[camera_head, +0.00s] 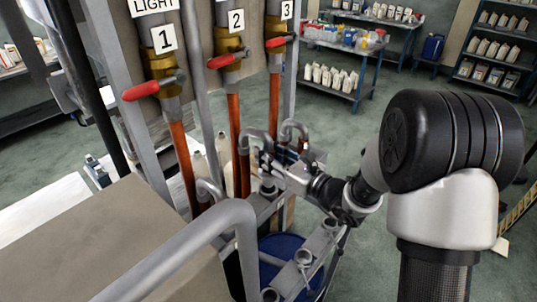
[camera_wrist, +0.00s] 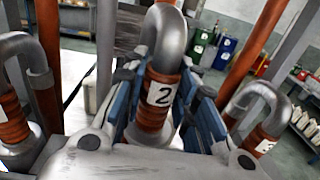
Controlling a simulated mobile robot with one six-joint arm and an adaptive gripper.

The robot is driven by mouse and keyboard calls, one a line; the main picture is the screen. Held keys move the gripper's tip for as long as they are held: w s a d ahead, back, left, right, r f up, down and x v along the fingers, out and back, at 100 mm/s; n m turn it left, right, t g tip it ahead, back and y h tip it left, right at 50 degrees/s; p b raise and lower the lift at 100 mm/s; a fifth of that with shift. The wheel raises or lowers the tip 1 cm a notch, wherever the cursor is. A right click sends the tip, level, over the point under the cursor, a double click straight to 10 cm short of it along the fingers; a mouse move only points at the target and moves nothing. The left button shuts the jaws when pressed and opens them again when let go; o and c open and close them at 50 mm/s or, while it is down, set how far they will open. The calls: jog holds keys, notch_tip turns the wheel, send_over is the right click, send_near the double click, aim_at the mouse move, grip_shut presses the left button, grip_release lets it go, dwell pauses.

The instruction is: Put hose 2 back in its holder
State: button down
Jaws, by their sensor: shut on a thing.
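Hose 2 ends in a grey hooked nozzle with an orange collar marked "2" (camera_wrist: 158,95), in the middle of the wrist view. My gripper (camera_head: 280,160) is shut on that collar, with a blue-padded finger on each side. In the head view the grey hook of hose 2 (camera_head: 256,137) rises just left of my fingers. Its lower end is hidden by my gripper, so I cannot tell whether it sits in a holder. A grey holder cup (camera_head: 268,188) shows on the rail below my gripper.
Hose 1's hook (camera_wrist: 22,52) is left of my gripper and hose 3's hook (camera_wrist: 262,97) is close on the right. Red-handled valves (camera_head: 153,88) hang above on the panel. A grey bent pipe (camera_head: 190,245) crosses in front. A blue drum (camera_head: 283,262) stands below the rail.

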notch_tip(320, 180, down, 3)
jog(key=b, duration=0.6)
jog(key=shift+b, duration=0.4)
jog(key=shift+f+b, duration=0.85)
jog(key=shift+f, duration=0.35)
jog(key=c, duration=1.2)
grip_release()
jog(key=shift+o, duration=0.7)
jog(key=shift+f, duration=0.1)
